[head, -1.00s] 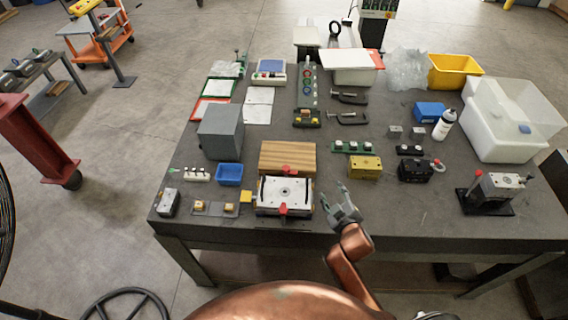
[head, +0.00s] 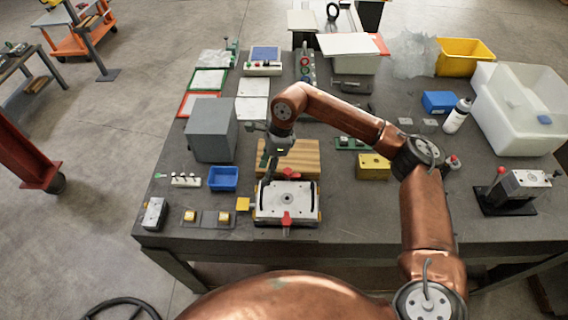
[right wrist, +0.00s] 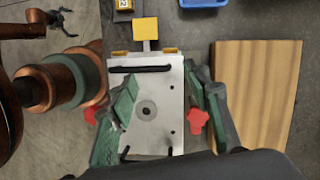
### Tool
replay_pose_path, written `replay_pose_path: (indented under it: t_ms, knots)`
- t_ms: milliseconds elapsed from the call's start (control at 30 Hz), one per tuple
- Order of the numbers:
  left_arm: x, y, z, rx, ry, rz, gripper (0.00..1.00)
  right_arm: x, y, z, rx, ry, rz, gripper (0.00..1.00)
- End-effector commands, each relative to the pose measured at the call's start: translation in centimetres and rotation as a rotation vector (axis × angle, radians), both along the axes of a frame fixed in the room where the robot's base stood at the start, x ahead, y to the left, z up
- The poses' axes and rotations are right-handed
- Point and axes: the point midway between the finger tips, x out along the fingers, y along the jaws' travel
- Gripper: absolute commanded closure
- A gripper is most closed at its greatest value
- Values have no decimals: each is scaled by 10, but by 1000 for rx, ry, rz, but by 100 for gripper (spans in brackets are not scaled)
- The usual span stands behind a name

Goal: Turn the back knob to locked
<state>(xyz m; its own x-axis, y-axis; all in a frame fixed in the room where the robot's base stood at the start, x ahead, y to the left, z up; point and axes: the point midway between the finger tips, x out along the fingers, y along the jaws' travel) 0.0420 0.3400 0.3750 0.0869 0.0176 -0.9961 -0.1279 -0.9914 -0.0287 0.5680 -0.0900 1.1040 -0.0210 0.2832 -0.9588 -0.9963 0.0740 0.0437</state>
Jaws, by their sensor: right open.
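The mould base (head: 287,202) has a pale top plate with two dark bar handles and a centre hole. Its back red knob (head: 291,173) is by the wooden board; its front red knob (head: 287,219) is on the near side. My right gripper (head: 268,168) hangs over the plate's back left part, open and empty. In the right wrist view its fingers (right wrist: 162,74) spread above the plate (right wrist: 146,108). The back knob (right wrist: 197,121) shows beside one finger, with no clear contact; the other finger partly covers the front knob (right wrist: 91,116). My left gripper (right wrist: 61,20) shows small there.
The wooden board (head: 300,150) lies behind the mould base. A grey block (head: 211,130) and a blue bin (head: 223,178) stand to the left. A yellow block (head: 373,166) is to the right, under my right arm's reach. A yellow tab (head: 243,204) juts from the base's left side.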

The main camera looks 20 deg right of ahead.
Motion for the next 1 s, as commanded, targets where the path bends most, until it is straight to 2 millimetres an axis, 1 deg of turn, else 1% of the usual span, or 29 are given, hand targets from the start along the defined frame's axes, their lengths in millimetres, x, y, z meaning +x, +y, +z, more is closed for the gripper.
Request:
replay_pose_path:
  t_ms: [33, 100, 200, 233, 367, 600, 700, 800, 1000]
  knots:
    - [-1, 0, -4, 0, 1, 0, 0, 10, -25, 5, -93, -15, 1, 56]
    - [-1, 0, -5, 0, 2, 0, 0, 17, -51, 13, -189, -21, 0, 56]
    - [-1, 0, -6, 0, 2, 0, 0, 22, -72, 19, -267, -21, -2, 56]
    - [-1, 0, -6, 0, 2, 0, 0, 22, -75, 20, -280, -20, -2, 56]
    - [-2, 0, -4, 0, 3, 0, 0, 23, -77, 9, -294, -16, 1, 56]
    - [-5, 0, 1, 1, 7, 1, 0, 22, -76, -29, -289, -17, 1, 56]
    - [-5, 0, 2, 1, 6, 1, 0, 22, -76, -42, -288, -18, 0, 56]
    - [-5, 0, 3, 1, 6, 1, 0, 22, -76, -50, -287, -19, -1, 56]
    - [-4, 0, 3, 1, 6, 1, 0, 22, -77, -55, -288, -19, -2, 56]
